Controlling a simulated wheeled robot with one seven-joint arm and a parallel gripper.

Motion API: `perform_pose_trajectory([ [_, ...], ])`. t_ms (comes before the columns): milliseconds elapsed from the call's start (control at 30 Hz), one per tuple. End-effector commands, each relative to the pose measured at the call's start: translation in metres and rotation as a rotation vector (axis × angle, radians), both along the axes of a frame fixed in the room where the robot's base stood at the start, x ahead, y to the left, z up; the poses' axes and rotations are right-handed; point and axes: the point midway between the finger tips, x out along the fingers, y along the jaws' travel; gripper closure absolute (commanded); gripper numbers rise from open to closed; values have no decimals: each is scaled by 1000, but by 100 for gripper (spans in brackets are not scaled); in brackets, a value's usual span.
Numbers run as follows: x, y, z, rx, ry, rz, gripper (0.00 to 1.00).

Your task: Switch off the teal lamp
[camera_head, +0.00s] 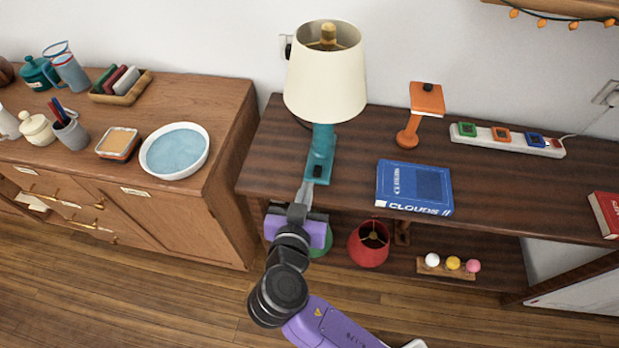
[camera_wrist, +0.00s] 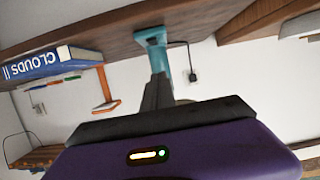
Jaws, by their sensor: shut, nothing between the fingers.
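The teal lamp (camera_head: 321,150) stands upright on the dark wooden shelf, with a cream shade (camera_head: 326,88) over a brass-coloured fitting. Its teal foot has a small dark switch near the front edge. My gripper (camera_head: 304,190) is shut and empty, its fingertips right at the front of the lamp's foot; I cannot tell if they touch the switch. In the wrist view the teal stem and foot (camera_wrist: 154,45) show just beyond my fingers (camera_wrist: 157,88), and the fingers hide part of the lamp. The shade is not clearly visible there.
A blue book (camera_head: 414,186), an orange lamp (camera_head: 420,112) and a power strip (camera_head: 507,138) lie to the right on the shelf (camera_head: 350,190). A red lampshade (camera_head: 369,244) is below. A wooden cabinet (camera_head: 190,220) with a blue bowl (camera_head: 174,151) stands close on the left.

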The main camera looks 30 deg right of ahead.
Motion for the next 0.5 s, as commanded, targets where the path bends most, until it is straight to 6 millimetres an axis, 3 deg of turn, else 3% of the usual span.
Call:
perform_pose_trajectory([
  [200,-18,13,2,0,-2,1,100],
  [500,-20,15,3,0,0,-1,100],
])
